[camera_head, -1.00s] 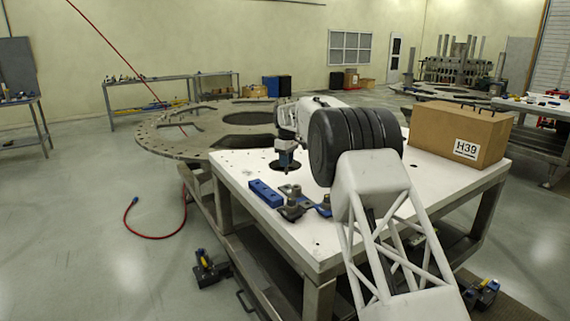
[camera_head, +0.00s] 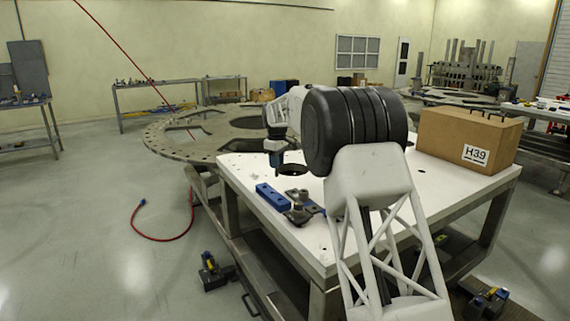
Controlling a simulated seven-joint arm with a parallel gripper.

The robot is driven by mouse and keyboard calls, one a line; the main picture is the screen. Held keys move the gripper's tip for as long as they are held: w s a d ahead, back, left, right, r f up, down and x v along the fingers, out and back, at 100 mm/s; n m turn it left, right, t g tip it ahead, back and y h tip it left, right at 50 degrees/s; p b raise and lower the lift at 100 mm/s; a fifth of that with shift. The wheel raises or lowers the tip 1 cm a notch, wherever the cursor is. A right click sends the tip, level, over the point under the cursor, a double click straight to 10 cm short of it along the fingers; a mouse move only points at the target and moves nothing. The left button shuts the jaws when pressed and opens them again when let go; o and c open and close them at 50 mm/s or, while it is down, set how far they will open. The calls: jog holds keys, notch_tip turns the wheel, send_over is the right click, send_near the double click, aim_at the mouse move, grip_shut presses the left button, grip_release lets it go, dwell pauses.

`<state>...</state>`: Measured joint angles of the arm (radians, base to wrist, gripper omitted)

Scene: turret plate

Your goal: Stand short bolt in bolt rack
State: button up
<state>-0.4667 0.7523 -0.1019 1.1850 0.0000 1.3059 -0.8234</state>
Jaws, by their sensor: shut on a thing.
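My gripper (camera_head: 276,164) points down above the far left part of the white table (camera_head: 345,232). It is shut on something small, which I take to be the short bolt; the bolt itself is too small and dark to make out. A blue block (camera_head: 272,197), which seems to be the bolt rack, lies near the table's left edge. In the picture the gripper is just above and behind this block, apart from it. Any holes in the block are too small to see.
Grey metal clamp parts (camera_head: 299,209) lie right beside the blue block. A dark round opening or disc (camera_head: 292,169) is right of the gripper. A cardboard box (camera_head: 468,139) marked H39 stands at the table's right. A large perforated plate (camera_head: 185,142) is behind.

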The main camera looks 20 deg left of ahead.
jog(key=shift+s+a+r, duration=0.25)
jog(key=shift+s+a, duration=0.5)
jog(key=shift+s, duration=0.3)
jog(key=shift+f, duration=0.15)
jog(key=shift+f, duration=2.9)
jog(key=shift+f, duration=1.65)
dwell(2.2)
